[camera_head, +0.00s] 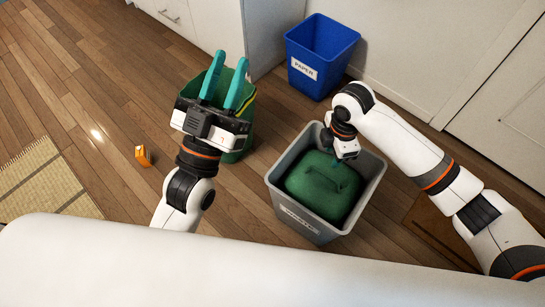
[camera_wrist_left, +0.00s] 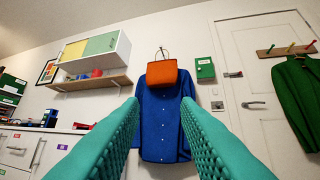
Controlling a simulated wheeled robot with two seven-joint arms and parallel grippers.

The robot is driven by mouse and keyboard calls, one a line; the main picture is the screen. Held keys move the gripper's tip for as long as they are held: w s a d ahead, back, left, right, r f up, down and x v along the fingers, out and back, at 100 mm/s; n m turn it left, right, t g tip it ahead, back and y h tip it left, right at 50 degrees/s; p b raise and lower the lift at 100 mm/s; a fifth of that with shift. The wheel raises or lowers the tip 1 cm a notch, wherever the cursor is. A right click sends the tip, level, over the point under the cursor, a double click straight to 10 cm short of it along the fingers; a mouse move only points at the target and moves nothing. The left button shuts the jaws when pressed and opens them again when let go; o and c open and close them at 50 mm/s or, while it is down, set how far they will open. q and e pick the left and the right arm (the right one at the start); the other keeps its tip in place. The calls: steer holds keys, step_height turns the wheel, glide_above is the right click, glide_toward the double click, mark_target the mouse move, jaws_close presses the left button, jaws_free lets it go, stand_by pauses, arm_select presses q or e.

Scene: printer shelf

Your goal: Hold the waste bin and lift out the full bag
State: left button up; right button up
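The grey waste bin (camera_head: 281,182) stands on the floor at the lower middle of the head view, with a label on its front. A full green bag (camera_head: 318,190) sits inside, with a handle-like strip on top. My right gripper (camera_head: 337,160) points down at the bin's back edge, above the bag. Its fingertips are mostly hidden, so I cannot tell if it touches the rim or bag. My left gripper (camera_head: 226,75) is left of the bin, raised, its teal fingers apart and empty. The left wrist view shows the open fingers (camera_wrist_left: 160,108) facing the wall.
A blue paper bin (camera_head: 303,68) stands behind. A green container (camera_head: 243,130) is partly hidden behind my left gripper. A small orange object (camera_head: 142,155) lies on the floor near a woven mat (camera_head: 45,185). White cabinets (camera_head: 215,35) line the back. A blue coat (camera_wrist_left: 160,125) hangs ahead.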

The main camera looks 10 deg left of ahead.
arm_select(q)
steer(key=w+d+f+m+g, duration=0.1)
steer(key=w+d+f+g, duration=0.15)
steer(key=f, duration=0.25)
steer(key=w+d+f+g, duration=0.2)
steer(key=w+f+g, duration=0.2)
steer(key=f, duration=0.2)
steer(key=m+g+y, duration=0.1)
steer(key=g+y, duration=0.1)
steer(key=g, duration=0.6)
glide_above(278, 174)
step_height(278, 174, down, 14)
steer(key=f+g+y, duration=0.1)
steer(key=f+g, duration=0.1)
steer(key=f, duration=0.4)
steer(key=f+g+y, duration=0.1)
steer(key=f+g, duration=0.1)
steer(key=f, duration=0.4)
steer(key=f+g+y, duration=0.1)
steer(key=f+g, duration=0.1)
steer(key=f, duration=0.4)
steer(key=shift+w+f, duration=0.2)
steer(key=shift+w, duration=0.05)
steer(key=shift+c, duration=0.6)
jaws_close()
